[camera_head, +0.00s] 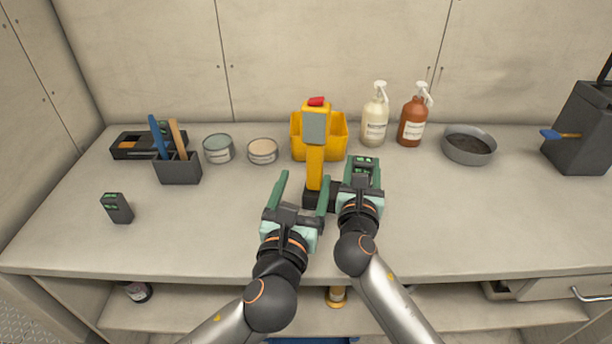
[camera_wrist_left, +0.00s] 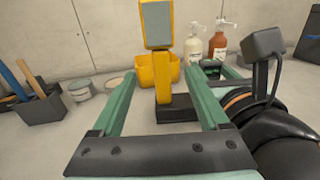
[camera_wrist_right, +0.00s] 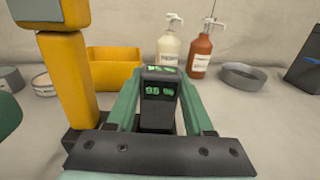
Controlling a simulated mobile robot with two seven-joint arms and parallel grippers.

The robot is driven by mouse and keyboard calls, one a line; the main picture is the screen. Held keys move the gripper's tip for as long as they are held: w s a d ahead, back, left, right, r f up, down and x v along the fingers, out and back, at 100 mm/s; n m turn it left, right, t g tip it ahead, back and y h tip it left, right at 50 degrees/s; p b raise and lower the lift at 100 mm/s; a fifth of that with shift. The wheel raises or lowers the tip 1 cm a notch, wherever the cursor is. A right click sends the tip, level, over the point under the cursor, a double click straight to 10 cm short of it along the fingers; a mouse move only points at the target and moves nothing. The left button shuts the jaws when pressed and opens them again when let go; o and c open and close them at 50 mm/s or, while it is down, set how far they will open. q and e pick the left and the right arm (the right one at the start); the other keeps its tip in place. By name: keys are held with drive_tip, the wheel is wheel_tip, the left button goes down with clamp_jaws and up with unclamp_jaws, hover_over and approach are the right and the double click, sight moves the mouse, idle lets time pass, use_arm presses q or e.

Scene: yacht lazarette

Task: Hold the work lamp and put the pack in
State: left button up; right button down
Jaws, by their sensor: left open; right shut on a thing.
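The yellow work lamp (camera_head: 315,165) stands upright on a dark base, with a grey panel and red top; it also shows in the left wrist view (camera_wrist_left: 163,80) and the right wrist view (camera_wrist_right: 66,80). My left gripper (camera_head: 303,178) is open in front of the lamp, its fingers pointing toward it, with nothing held. My right gripper (camera_head: 363,161) is shut on a dark pack (camera_wrist_right: 158,108) with a green 95 % readout, just right of the lamp. Another dark pack (camera_head: 117,208) with green marks stands at the counter's left. The lamp base is partly hidden by my grippers.
A yellow bin (camera_head: 335,135) is behind the lamp. Two tins (camera_head: 218,149) (camera_head: 262,151) and a tool holder (camera_head: 178,170) are left. The counter's front right is clear.

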sight(313, 151)
use_arm(q)
drive_tip(key=w, duration=0.4)
drive_tip(key=w+d, duration=0.1)
drive_tip(key=w, duration=0.2)
drive_tip(key=w+d, duration=0.1)
drive_tip(key=w, duration=0.3)
drive_tip(key=shift+w+d, duration=0.15)
drive_tip(key=shift+w, duration=0.15)
clamp_jaws()
idle(1.0)
